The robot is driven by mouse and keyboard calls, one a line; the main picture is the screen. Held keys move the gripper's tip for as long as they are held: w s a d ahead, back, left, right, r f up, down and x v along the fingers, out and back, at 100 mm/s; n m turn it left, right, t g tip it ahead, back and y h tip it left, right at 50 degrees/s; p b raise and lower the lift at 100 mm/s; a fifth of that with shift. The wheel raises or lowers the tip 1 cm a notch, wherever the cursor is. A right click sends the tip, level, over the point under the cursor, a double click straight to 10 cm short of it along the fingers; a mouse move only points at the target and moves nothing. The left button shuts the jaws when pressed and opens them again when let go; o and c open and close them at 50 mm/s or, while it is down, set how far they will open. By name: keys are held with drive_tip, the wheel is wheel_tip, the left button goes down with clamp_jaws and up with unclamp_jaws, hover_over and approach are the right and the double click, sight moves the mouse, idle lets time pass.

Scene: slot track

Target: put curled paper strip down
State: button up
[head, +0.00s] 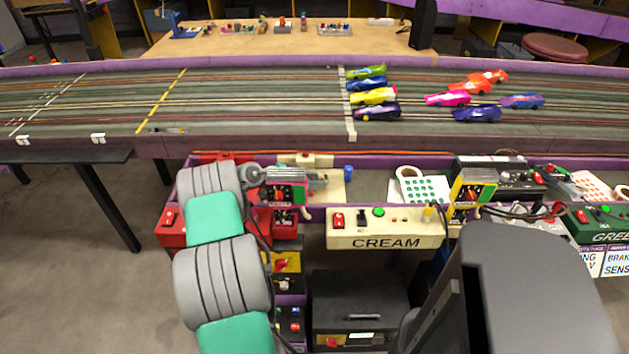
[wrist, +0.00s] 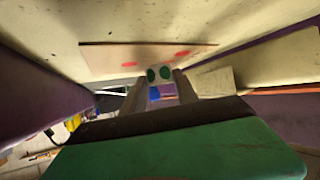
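The curled paper strip (wrist: 159,73) shows in the wrist view as a small pale piece with two dark green dots. It sits between the tips of the two fingers of my gripper (wrist: 161,84), which appear shut on it. Its curl and its far side are hidden. Below the dots, blue and purple patches show between the fingers. In the head view my arm reaches up to the left end of the purple-edged bench shelf (head: 375,187). The fingers and the strip cannot be made out there.
A white sheet of green dots (head: 426,189) and a tape roll (head: 409,172) lie on the shelf. A blue cylinder (head: 348,173) stands near my wrist. The cream control box (head: 385,229) is at the front. Behind runs the slot track (head: 240,105) with several toy cars.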

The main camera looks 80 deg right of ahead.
drive_tip(key=o, duration=0.3)
drive_tip(key=shift+o, duration=0.2)
